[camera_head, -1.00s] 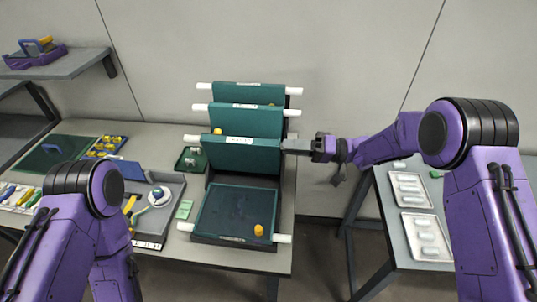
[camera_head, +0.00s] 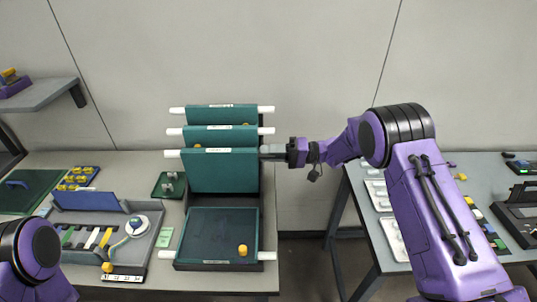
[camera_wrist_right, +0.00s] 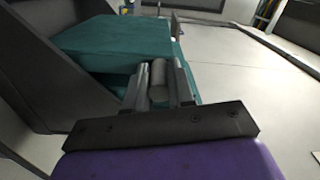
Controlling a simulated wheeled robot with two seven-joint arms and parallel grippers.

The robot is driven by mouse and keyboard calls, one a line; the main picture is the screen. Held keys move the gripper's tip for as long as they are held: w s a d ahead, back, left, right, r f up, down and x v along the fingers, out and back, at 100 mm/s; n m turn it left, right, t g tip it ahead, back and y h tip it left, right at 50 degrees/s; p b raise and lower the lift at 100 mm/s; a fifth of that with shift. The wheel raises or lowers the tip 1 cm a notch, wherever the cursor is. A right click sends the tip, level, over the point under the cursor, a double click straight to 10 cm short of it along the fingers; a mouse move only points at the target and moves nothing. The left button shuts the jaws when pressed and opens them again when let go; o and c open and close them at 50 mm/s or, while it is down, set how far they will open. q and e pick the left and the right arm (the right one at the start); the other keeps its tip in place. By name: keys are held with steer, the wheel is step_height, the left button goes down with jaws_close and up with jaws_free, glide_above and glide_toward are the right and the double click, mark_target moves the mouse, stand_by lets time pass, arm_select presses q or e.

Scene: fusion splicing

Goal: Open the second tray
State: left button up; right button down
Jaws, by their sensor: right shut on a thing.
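A rack of green trays has the lowest tray (camera_head: 208,235) lying flat, with a small orange knob in it. The second tray (camera_head: 222,172) stands upright behind it, with a white rod end (camera_head: 172,154) sticking out at its left. Two more trays stand upright behind, the third (camera_head: 222,135) and the fourth (camera_head: 222,113). My right gripper (camera_head: 266,152) is shut on the right rod end of the second tray and hides it. In the right wrist view this grey rod end (camera_wrist_right: 158,80) lies between the fingers, beside green tray panels. My left gripper is out of view.
A grey case (camera_head: 113,250) with tools and a white reel stands left of the rack, with a small green dish (camera_head: 168,186) between. A side table (camera_head: 350,205) with white trays stands at right, across a gap.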

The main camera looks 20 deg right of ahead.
steer(key=shift+w+d+r, duration=0.2)
steer(key=shift+r, duration=0.15)
steer(key=c, duration=1.3)
jaws_free()
steer(key=o, duration=0.3)
steer(key=shift+w+f, duration=0.15)
steer(key=shift+w, duration=0.1)
steer(key=shift+o, duration=0.2)
steer(key=shift+d+f, duration=0.3)
steer(key=shift+d, duration=0.05)
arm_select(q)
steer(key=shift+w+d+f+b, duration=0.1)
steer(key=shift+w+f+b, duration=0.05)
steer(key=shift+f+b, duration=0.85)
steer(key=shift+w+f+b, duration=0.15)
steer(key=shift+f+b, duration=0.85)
arm_select(e)
steer(key=v, duration=1)
steer(key=shift+w, duration=0.1)
